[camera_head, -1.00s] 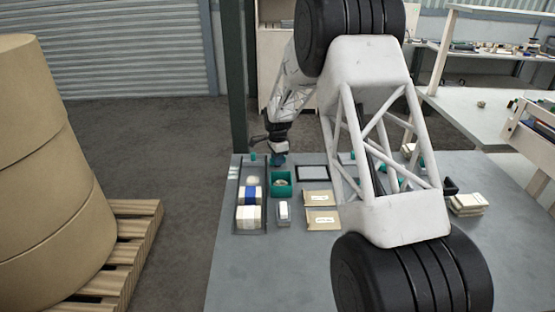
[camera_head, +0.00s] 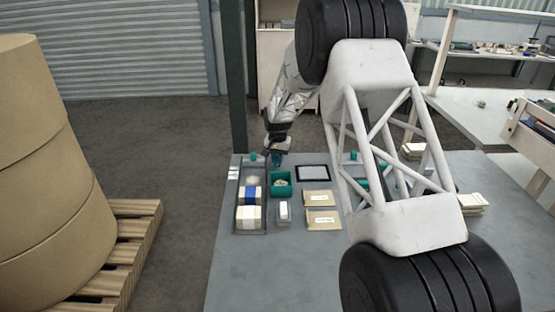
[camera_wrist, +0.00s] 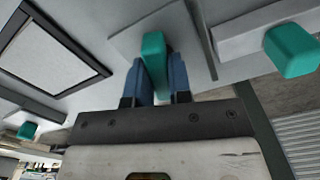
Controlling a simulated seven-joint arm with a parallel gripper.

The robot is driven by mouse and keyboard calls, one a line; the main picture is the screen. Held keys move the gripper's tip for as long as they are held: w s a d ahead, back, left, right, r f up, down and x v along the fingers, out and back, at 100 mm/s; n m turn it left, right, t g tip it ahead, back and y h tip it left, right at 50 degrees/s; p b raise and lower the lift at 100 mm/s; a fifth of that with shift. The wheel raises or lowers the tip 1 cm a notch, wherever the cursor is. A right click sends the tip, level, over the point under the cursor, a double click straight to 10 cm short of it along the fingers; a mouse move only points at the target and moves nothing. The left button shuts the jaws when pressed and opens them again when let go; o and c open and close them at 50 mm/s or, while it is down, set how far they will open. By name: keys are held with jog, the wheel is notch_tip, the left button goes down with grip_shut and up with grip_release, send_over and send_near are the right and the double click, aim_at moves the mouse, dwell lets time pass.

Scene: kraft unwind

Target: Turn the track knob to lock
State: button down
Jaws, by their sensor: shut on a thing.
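My gripper (camera_wrist: 155,85) has its two blue fingers on either side of a teal knob (camera_wrist: 152,52) and is shut on it. The knob stands on a flat grey plate (camera_wrist: 192,30). A second teal knob (camera_wrist: 290,50) sits on a grey bar to the right in the wrist view; in the head view it shows at the far end of the long tray (camera_head: 253,156). I cannot tell from a marking which is the track knob. In the head view my gripper (camera_head: 277,160) is at the table's far edge, and the held knob is hard to make out.
A long grey tray (camera_head: 239,218) holds white and blue blocks. A green bin (camera_head: 281,191), a black-framed panel (camera_head: 312,172) and brown packets (camera_head: 321,219) lie nearby. A dark green post (camera_head: 236,80) stands close left of my arm. Bare table is in front.

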jog(key=shift+n, duration=1.3)
jog(key=c, duration=1)
grip_release()
jog(key=shift+c, duration=0.2)
jog(key=shift+r, duration=0.1)
jog(key=shift+r, duration=3.8)
